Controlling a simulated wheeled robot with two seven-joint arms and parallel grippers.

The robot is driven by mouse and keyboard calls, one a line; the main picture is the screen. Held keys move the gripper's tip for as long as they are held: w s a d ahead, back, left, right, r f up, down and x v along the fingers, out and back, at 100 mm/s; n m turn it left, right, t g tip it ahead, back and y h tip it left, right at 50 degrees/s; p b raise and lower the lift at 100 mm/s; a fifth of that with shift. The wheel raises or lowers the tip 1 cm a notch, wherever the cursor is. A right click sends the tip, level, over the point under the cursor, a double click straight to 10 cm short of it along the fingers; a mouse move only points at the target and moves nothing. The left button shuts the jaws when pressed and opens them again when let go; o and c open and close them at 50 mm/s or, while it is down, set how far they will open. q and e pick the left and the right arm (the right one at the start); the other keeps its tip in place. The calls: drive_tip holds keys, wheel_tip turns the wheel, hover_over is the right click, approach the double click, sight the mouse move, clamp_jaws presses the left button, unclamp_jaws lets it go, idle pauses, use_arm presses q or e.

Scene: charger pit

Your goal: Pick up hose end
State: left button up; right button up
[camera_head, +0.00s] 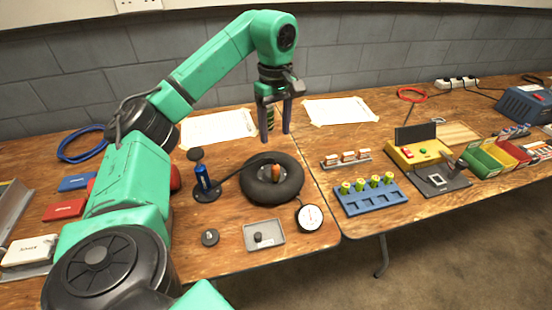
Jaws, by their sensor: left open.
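A black hose (235,171) runs from a blue hand pump (202,179) over the top of a black tyre (290,188). An orange piece (276,173) stands at the tyre's centre, near where the hose reaches; it looks like the hose end, but I cannot tell for sure. My left gripper (275,136) is above and behind the tyre, pointing down, with its fingers apart. A small green and black striped shape shows between the fingers; I cannot tell what it is. The gripper is clear of the hose. My right gripper is not in view.
In front of the tyre are a round gauge (310,217), a grey tray (264,235) and a dark puck (210,237). A blue battery holder (371,201) stands to the right. Taped paper sheets (216,127) lie behind. The table's front edge is near the tray.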

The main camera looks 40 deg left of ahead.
sight(275, 165)
use_arm(q)
drive_tip(key=f, duration=0.1)
drive_tip(key=f+b, duration=0.1)
drive_tip(key=f, duration=0.1)
drive_tip(key=shift+s+d+f, duration=0.25)
drive_tip(key=shift+s+d, duration=0.05)
drive_tip(key=shift+s, duration=0.05)
wheel_tip(275, 165, down, 3)
wheel_tip(275, 165, down, 6)
drive_tip(key=shift+f, duration=0.1)
drive_tip(key=c, duration=0.3)
clamp_jaws()
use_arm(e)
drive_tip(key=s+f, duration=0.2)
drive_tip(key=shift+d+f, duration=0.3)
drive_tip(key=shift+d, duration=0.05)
